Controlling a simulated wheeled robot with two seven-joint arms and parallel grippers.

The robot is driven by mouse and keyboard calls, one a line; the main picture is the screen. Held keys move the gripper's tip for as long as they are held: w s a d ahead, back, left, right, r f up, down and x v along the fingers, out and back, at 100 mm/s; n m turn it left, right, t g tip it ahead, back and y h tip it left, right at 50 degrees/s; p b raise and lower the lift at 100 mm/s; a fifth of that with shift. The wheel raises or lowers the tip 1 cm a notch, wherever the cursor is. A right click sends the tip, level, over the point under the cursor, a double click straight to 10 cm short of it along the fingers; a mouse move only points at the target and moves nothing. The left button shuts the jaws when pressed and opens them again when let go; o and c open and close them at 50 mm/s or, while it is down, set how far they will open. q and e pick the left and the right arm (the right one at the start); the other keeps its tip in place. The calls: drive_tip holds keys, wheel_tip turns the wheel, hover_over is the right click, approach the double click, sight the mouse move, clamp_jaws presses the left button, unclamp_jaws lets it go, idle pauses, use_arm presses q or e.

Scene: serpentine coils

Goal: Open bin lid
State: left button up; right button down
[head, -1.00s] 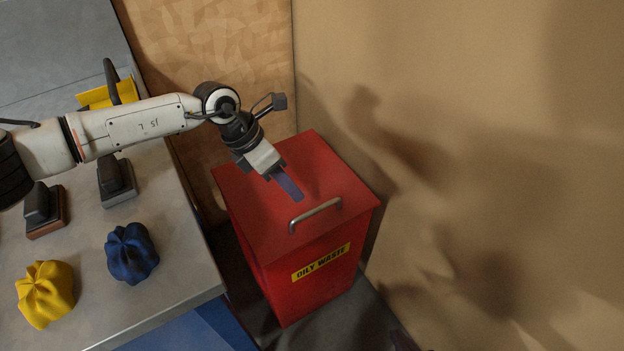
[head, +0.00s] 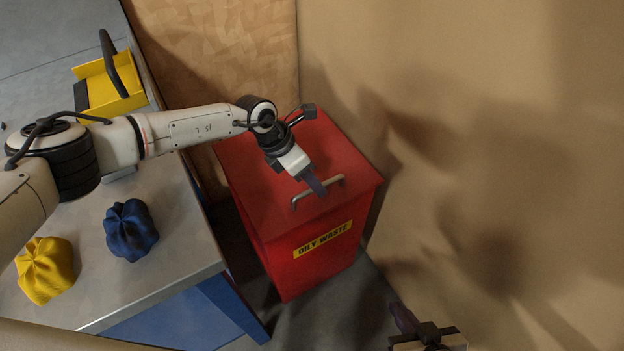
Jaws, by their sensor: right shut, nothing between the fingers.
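The red bin (head: 300,265) stands on the floor beside the bench, with a yellow "OILY WASTE" label on its front. Its red lid (head: 265,180) is closed, with a metal bar handle (head: 335,182) near the front edge. My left gripper (head: 317,187) is over the lid. Its dark fingers overlap the middle of the handle in the picture; I cannot tell whether they touch it. The fingers are seen side on, so their opening is hidden. My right gripper (head: 402,317) is shut and empty at the bottom edge, low and to the right of the bin.
The metal bench (head: 175,270) on the left carries a blue crumpled cloth (head: 131,230), a yellow cloth (head: 45,270) and a yellow holder with a dark handle (head: 105,90). A tan wall (head: 500,150) stands close to the bin's right side. Floor shows in front of the bin.

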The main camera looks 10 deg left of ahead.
use_arm(q)
clamp_jaws()
drive_tip(key=shift+r, duration=0.1)
